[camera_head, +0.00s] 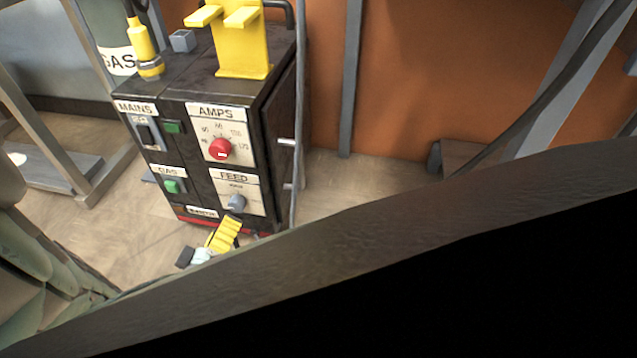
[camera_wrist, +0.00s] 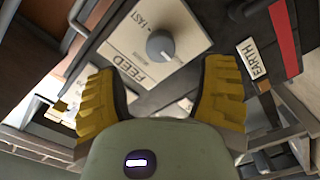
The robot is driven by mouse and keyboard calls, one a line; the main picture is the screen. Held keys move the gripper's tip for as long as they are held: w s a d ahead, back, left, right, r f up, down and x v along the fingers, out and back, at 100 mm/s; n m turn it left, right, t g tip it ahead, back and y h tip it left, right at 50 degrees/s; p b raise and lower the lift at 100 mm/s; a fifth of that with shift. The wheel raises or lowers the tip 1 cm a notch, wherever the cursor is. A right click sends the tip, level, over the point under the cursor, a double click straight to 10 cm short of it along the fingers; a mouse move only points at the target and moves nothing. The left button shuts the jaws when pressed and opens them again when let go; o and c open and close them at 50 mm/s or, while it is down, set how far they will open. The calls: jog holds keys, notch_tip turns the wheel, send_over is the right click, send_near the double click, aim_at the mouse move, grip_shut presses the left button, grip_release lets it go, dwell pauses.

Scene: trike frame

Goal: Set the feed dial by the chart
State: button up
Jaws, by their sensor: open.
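The feed dial (camera_head: 236,202) is a grey round knob on a white FEED plate (camera_head: 228,180), low on the front of a dark welding machine (camera_head: 189,178). In the wrist view the dial (camera_wrist: 164,46) sits just beyond my gripper (camera_wrist: 163,78), roughly centred between its two yellow ribbed fingers. The fingers are spread apart with nothing between them. The head view shows my gripper (camera_head: 222,236) just below the dial, seemingly apart from it. The plate reads FEED and FAST; I cannot tell the dial's exact setting. I see no chart in either view.
A red AMPS knob (camera_head: 219,149) sits above the feed dial. The MAINS switch (camera_head: 147,133) and green GAS button (camera_head: 173,186) are to its left. An EARTH label (camera_wrist: 253,59) is beside the plate. A grey cable (camera_head: 299,110) hangs along the machine's right side.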

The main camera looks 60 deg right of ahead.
aim_at(236, 208)
jog(key=b+x, duration=0.2)
jog(key=x, duration=0.3)
jog(key=shift+w+d+f, duration=0.1)
jog(key=shift+w+d, duration=0.1)
jog(key=shift+d, duration=0.1)
jog(key=shift+w+d, duration=0.2)
jog(key=shift+d, duration=0.35)
jog(key=shift+o, duration=0.3)
jog(key=c, duration=1.3)
grip_shut()
